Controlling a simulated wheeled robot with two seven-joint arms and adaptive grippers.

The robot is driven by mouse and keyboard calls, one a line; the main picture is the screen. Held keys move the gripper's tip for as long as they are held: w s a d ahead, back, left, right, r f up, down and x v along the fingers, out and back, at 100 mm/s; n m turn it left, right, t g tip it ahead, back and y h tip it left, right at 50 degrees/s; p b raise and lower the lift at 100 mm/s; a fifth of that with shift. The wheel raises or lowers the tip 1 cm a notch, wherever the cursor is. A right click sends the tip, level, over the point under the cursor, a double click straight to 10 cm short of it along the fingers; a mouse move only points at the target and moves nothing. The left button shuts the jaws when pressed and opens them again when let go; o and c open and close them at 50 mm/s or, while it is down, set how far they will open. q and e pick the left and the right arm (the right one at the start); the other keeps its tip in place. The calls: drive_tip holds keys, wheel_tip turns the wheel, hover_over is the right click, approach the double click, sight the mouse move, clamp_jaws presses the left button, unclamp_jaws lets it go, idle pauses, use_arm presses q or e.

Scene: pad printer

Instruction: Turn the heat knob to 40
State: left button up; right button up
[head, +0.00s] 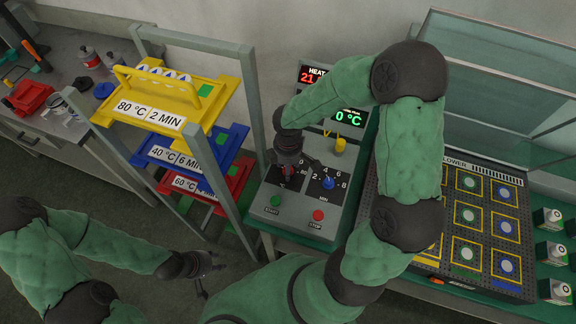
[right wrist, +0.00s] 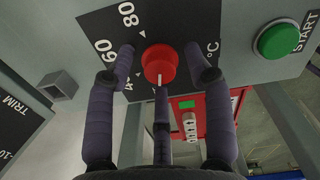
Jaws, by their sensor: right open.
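The red heat knob (right wrist: 160,64) sits on the dark dial plate in the right wrist view. Its white pointer line points down in that picture, past the partly hidden 40 mark; 60 and 80 show clear at upper left. My right gripper (right wrist: 161,62) is open, with its fingers around the knob and gaps visible at left and right. In the head view the right gripper (head: 287,170) is over the heat dial and hides most of it. My left gripper (head: 203,274) is low at left, apart from the panel, its fingers spread and empty.
The control box (head: 300,229) has a green start button (head: 275,201), a red stop button (head: 318,215) and a blue knob (head: 328,183). The heat display (head: 308,77) reads 21. A rack with yellow (head: 175,95), blue and red trays stands left.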

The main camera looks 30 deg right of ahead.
clamp_jaws()
drive_tip(key=shift+m, duration=0.4)
drive_tip(key=m+b, duration=0.2)
drive_tip(key=m, duration=0.1)
drive_tip(key=shift+f+m, duration=0.1)
drive_tip(key=shift+m, duration=0.2)
drive_tip(key=m+b, duration=0.2)
drive_tip(key=m, duration=0.3)
drive_tip(key=shift+m, duration=0.3)
unclamp_jaws()
